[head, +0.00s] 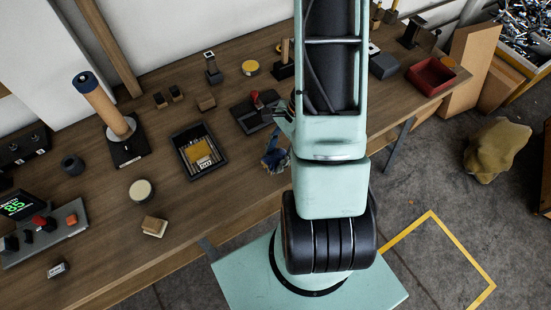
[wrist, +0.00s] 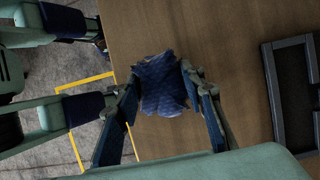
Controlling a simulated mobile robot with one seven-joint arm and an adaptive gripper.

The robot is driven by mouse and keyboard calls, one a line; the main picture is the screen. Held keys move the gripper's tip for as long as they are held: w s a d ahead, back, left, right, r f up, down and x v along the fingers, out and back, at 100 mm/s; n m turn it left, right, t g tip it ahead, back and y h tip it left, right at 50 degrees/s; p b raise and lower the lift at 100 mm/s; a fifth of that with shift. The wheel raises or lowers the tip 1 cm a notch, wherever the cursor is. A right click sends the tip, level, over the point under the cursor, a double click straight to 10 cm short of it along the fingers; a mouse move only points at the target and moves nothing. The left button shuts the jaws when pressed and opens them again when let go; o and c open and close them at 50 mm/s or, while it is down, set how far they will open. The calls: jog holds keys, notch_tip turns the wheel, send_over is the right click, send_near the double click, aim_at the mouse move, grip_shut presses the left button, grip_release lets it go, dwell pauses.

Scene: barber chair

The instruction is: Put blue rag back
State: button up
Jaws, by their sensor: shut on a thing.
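The blue rag (wrist: 162,84) is a crumpled dark blue cloth between the two fingers of my gripper (wrist: 160,92) in the wrist view. The fingers are shut on it from both sides. In the head view the blue rag (head: 274,158) shows as a small dark blue patch near the front edge of the wooden workbench (head: 215,222), just left of my arm. My gripper is mostly hidden behind my arm there. I cannot tell whether the rag touches the bench top.
A black tray (head: 183,164) with yellow contents lies left of the rag. A black block with a red knob (head: 256,98) stands behind it. A red bin (head: 431,78) sits at the bench's right end. Bare wood lies around the round tin (head: 140,190).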

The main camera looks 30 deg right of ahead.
jog(key=shift+s+f+b, duration=0.1)
jog(key=shift+f+b, duration=0.25)
jog(key=shift+f, duration=0.5)
jog(key=shift+f, duration=0.15)
jog(key=o, duration=1)
jog(key=shift+o, duration=0.2)
jog(key=p+v, duration=0.1)
jog(key=v, duration=1.1)
jog(key=shift+r, duration=0.25)
jog(key=shift+a, duration=0.1)
